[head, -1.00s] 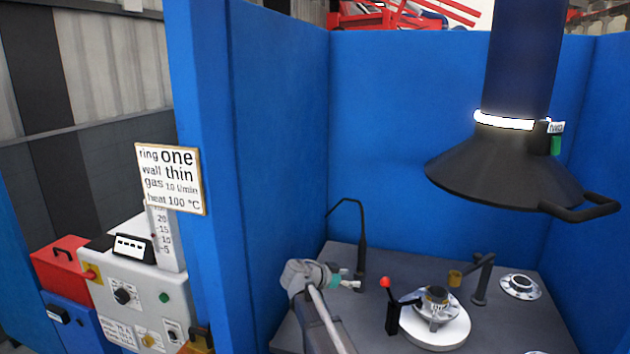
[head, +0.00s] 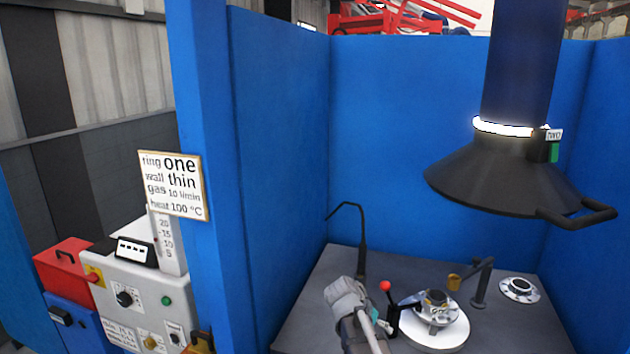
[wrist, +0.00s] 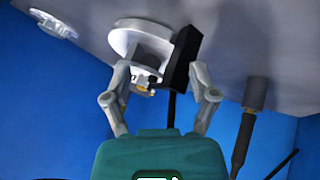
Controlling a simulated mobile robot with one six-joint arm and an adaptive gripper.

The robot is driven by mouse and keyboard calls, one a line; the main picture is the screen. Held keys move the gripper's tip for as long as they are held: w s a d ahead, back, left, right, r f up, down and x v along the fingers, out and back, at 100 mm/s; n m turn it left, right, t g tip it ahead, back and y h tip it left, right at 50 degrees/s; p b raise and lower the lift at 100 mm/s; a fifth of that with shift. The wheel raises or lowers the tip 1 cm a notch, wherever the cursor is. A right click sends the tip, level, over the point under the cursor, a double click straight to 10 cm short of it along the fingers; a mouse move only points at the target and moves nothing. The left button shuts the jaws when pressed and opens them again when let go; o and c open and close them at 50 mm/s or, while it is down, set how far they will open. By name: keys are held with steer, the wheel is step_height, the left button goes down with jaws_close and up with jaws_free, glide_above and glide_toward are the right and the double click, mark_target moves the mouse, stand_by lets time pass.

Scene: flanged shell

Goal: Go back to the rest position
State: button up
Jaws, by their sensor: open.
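My gripper (wrist: 160,78) shows in the wrist view with its two fingers spread apart. Nothing is held between them. Beyond the fingers are the white round turntable (wrist: 138,38), the metal flanged part on it and a black upright block (wrist: 182,60); I cannot tell how far off they are. In the head view my grey arm stands at the front of the bench, left of the turntable (head: 455,336). The fingers are not clear there. The flanged part (head: 436,303) sits on the turntable, beside a red-knobbed lever (head: 385,287).
A black extraction hood (head: 500,175) hangs above the bench (head: 330,262). A thin bent black pipe (head: 361,240) stands behind my arm. A second flange (head: 519,289) lies at the right. Blue walls (head: 430,130) enclose the bench. A sign (head: 172,186) and control box (head: 140,297) are left.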

steer(key=s+f+n+g+y+p, duration=0.1)
steer(key=s+n+y, duration=0.6)
steer(key=s, duration=0.7)
steer(key=shift+a+f+g+p, duration=0.2)
steer(key=shift+f+g+p, duration=0.1)
steer(key=shift+f+g, duration=0.25)
steer(key=shift+s+r, duration=0.1)
